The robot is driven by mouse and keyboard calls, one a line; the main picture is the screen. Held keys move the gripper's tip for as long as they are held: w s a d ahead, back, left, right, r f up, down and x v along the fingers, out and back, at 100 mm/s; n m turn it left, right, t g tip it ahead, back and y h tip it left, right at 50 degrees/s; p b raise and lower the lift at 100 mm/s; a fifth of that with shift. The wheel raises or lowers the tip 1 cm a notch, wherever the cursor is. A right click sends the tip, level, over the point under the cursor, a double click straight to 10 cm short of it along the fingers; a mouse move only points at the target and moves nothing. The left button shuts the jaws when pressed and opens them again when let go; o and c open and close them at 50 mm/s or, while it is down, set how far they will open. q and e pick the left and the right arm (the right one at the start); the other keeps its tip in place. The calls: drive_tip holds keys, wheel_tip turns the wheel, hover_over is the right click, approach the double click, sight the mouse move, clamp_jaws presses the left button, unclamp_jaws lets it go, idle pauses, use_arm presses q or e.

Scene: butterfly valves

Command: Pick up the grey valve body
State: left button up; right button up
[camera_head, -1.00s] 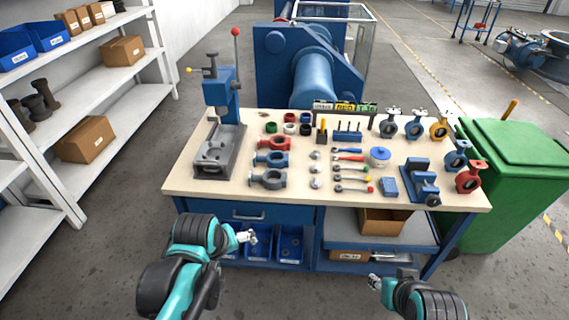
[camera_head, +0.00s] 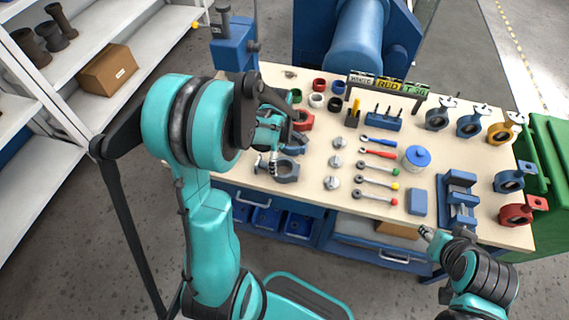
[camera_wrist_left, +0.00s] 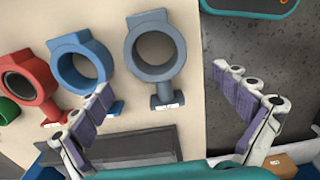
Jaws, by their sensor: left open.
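The grey valve body (camera_head: 290,178) lies on the workbench near its front left edge. In the left wrist view the grey valve body (camera_wrist_left: 158,75) is a ring with a short neck and a white tag, lying flat. My left gripper (camera_head: 268,163) hovers over it from the left in the head view. In the left wrist view its two purple-padded fingers (camera_wrist_left: 165,80) are spread wide, empty, with the neck between them in the picture. Contact cannot be seen. My right gripper (camera_head: 426,233) is by the bench's front right edge, too small to read.
A blue valve body (camera_wrist_left: 103,62) lies close beside the grey one, with a red valve body (camera_wrist_left: 45,78) beyond. A blue press (camera_head: 232,50) stands at the bench's back left.

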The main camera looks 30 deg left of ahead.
sight(280, 172)
use_arm(q)
drive_tip(key=shift+f, duration=0.6)
drive_tip(key=f+b, duration=0.2)
drive_tip(key=f, duration=0.3)
drive_tip(key=shift+w+b, duration=0.2)
drive_tip(key=shift+b, duration=0.15)
drive_tip(key=shift+r, duration=0.1)
drive_tip(key=c, duration=1.8)
drive_tip(key=shift+o, duration=0.2)
drive_tip(key=shift+r, duration=0.1)
